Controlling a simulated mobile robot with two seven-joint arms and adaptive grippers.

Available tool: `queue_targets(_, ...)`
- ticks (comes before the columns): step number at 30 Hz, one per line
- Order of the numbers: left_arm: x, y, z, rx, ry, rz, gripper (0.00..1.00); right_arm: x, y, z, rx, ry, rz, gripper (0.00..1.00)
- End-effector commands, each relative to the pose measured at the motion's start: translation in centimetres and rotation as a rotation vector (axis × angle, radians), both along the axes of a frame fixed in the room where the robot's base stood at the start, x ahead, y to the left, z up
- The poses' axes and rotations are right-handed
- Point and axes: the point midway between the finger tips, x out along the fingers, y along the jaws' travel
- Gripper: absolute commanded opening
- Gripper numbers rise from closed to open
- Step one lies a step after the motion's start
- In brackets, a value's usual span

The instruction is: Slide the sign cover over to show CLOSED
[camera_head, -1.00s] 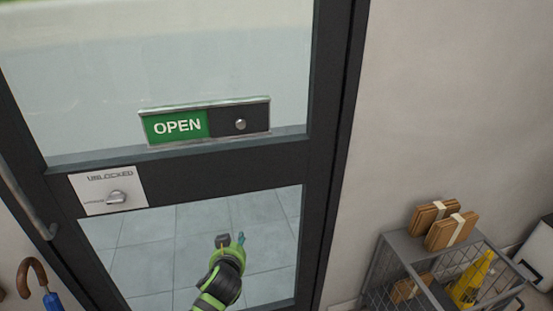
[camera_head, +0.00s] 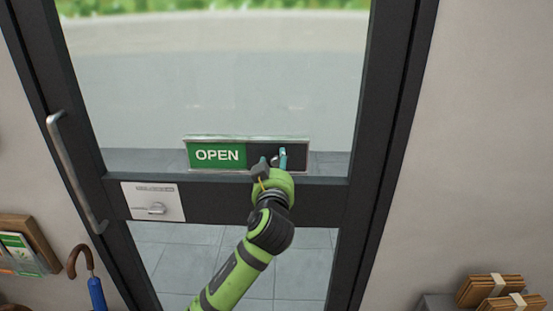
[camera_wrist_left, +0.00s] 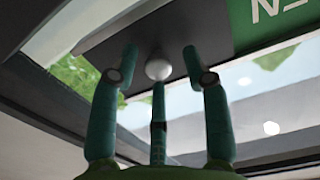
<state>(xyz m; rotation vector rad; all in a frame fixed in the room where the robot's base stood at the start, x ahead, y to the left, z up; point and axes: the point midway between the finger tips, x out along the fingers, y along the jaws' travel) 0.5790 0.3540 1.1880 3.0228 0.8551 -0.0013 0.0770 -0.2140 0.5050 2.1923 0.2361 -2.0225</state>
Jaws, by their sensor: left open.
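The sign (camera_head: 216,155) is fixed across the glass door and shows OPEN on green at its left. The dark sign cover (camera_head: 258,148) lies over its right half. The cover also fills the upper middle of the left wrist view (camera_wrist_left: 130,36), with a round pale knob (camera_wrist_left: 158,69) on it. My left gripper (camera_head: 273,160) is in front of the cover. It is open, with its teal fingers spread around the knob; I cannot tell whether they touch it. In the head view the gripper hides the knob. My right gripper is not in view.
A blue umbrella with a brown handle (camera_head: 96,290) is at lower left. Wrapped brown bundles (camera_head: 482,289) are at lower right. The wall right of the door is bare.

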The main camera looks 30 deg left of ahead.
Motion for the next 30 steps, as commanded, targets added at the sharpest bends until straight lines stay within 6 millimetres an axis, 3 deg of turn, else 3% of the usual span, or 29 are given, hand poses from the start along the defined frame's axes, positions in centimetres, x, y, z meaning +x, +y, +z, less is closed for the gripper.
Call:
queue_targets(10, 0.5, 0.3, -0.1, 0.001, 0.001, -0.001, 0.47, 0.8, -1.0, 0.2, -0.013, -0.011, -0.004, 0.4)
queue_targets(11, 0.5, 0.3, -0.1, 0.001, 0.001, -0.001, 0.39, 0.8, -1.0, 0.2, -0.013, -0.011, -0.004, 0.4)
queue_targets(14, 0.5, 0.3, -0.1, 0.001, 0.001, -0.001, 0.0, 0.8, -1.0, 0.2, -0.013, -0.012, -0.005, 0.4)
queue_targets(23, 0.2, 0.8, 0.1, 0.002, -0.003, 0.0, 0.0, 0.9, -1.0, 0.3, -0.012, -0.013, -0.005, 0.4)
queue_targets(30, -2.0, 4.4, 0.2, 0.005, -0.005, 0.003, 0.0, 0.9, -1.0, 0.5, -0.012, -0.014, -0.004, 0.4)
